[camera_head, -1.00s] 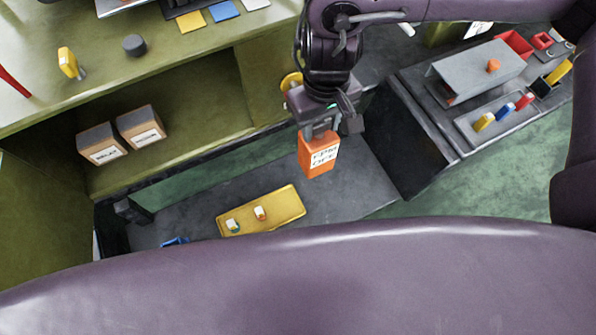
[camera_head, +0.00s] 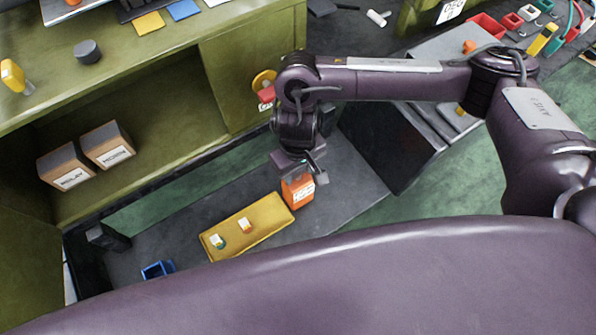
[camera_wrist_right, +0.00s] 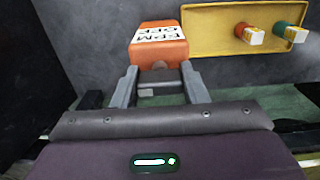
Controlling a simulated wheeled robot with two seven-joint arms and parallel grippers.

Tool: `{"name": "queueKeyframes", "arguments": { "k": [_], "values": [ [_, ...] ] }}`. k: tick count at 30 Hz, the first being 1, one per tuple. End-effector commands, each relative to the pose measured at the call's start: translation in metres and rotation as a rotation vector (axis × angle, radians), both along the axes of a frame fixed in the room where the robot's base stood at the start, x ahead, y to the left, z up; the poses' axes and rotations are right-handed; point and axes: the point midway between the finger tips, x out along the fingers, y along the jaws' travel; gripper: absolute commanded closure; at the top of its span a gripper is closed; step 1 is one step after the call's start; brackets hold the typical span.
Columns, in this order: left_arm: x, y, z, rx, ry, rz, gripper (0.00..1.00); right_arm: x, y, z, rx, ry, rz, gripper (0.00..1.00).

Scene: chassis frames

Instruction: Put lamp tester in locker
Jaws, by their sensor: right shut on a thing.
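An orange block with a white printed label, seemingly the lamp tester (camera_head: 299,193), is between the fingers of my right gripper (camera_head: 298,174). In the right wrist view the gripper (camera_wrist_right: 158,86) is shut on the near end of the lamp tester (camera_wrist_right: 157,47), label facing up. It is over the grey surface, beside the right end of the yellow tray; I cannot tell whether it touches the surface. The olive-green cabinet, likely the locker (camera_head: 180,138), has an open compartment at left, with two labelled boxes inside. My left gripper is not in view.
The yellow tray (camera_head: 262,230) holds two small bulb-like parts; it also shows in the wrist view (camera_wrist_right: 205,43). A blue holder (camera_head: 158,270) stands left of it on the grey surface (camera_head: 345,200). A dark block (camera_head: 385,145) rises to the right. The cabinet top carries several small items.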

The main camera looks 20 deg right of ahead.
Motion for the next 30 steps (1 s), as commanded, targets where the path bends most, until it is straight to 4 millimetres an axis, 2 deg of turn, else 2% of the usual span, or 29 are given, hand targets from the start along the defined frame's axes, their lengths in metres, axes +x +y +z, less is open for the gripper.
{"name": "queueKeyframes", "arguments": {
  "k": [2,13,14,18,26,30],
  "values": [
    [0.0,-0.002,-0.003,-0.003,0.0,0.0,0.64,0.0,0.0,-0.005,0.001,-0.001,0.0,1.0],
    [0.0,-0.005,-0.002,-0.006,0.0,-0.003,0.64,0.0,0.0,-0.008,0.001,-0.001,-0.001,1.0],
    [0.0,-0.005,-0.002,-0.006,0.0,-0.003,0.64,0.0,0.0,-0.008,0.0,-0.001,-0.001,0.58],
    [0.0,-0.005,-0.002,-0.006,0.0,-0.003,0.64,0.0,0.0,-0.008,0.0,-0.001,0.0,0.4],
    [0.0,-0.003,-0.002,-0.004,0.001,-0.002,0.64,0.0,0.0,-0.007,0.0,-0.001,0.0,0.39],
    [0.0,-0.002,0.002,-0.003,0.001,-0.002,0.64,0.001,0.0,0.003,0.001,-0.004,0.002,0.39]
  ]
}}
